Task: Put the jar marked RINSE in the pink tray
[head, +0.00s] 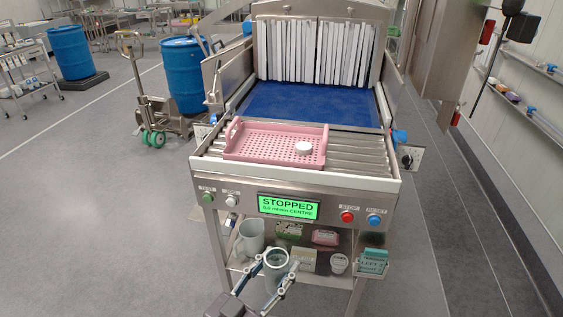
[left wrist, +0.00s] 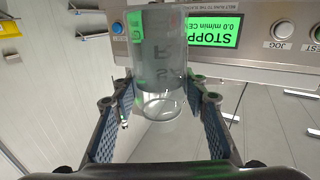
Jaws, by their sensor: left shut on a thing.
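A clear grey jar (head: 276,258) is between the fingers of my left gripper (head: 279,276), which is shut on it, in front of the machine's lower shelf. In the left wrist view the jar (left wrist: 160,45) stands out beyond the fingers of the gripper (left wrist: 160,95). Faint dark letters on it appear upside down, and I cannot read the whole word. The pink tray (head: 250,142) lies on the rollers above and beyond the jar, at the front of the conveyor. A small white round thing (head: 303,148) is in its right part. My right gripper is not in view.
The control panel's green screen (head: 288,207) reads STOPPED. Below it, a shelf holds a grey mug (head: 250,238), a small white tub (head: 339,263) and several small items. A blue belt (head: 310,103) runs to a strip curtain (head: 318,55). Rollers right of the tray are bare.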

